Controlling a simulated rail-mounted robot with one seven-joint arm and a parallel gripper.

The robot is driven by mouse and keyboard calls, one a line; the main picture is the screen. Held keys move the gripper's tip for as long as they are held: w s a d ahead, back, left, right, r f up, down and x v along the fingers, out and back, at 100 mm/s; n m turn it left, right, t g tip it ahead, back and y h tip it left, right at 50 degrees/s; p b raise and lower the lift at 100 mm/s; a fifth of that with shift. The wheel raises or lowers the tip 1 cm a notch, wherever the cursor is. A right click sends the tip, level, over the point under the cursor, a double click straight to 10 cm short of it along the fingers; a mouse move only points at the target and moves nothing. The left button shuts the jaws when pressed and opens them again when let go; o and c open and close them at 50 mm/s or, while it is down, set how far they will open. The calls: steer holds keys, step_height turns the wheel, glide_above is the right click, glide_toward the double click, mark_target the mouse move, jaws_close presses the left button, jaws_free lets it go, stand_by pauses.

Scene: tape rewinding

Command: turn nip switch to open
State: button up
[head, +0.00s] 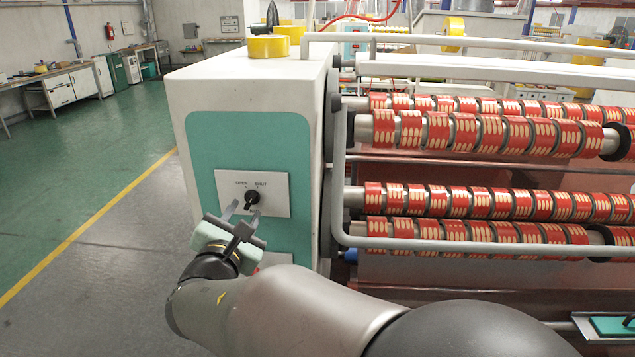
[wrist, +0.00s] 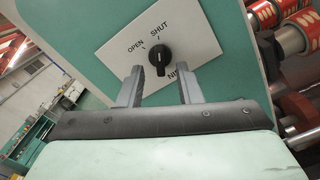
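The nip switch is a black rotary knob (head: 252,199) on a pale plate (head: 279,190) on the teal end panel of the machine. In the wrist view the knob (wrist: 160,57) sits below the labels OPEN and SHUT, and its handle stands roughly upright, seemingly toward SHUT. My gripper (head: 241,214) is in front of the plate. In the wrist view my gripper (wrist: 160,71) is open, with one finger to each side of the knob and the tips slightly below it. Nothing is between the fingers, and I see no contact with the knob.
The machine's rollers (head: 450,134) with red tape rolls lie to the right, behind a grey rail (head: 480,243). Yellow tape rolls (head: 268,46) stand on top of the housing. Open floor (head: 100,150) is to the left.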

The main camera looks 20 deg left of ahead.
mark_target(251, 200)
steer(key=shift+x, duration=1.4)
jaws_close()
steer(key=shift+n, duration=0.4)
steer(key=n+p, duration=0.1)
steer(key=n, duration=0.4)
steer(key=shift+n, duration=0.3)
steer(key=n+p, duration=0.2)
steer(key=n, duration=0.3)
steer(key=shift+a, duration=0.1)
steer(key=shift+n, duration=0.4)
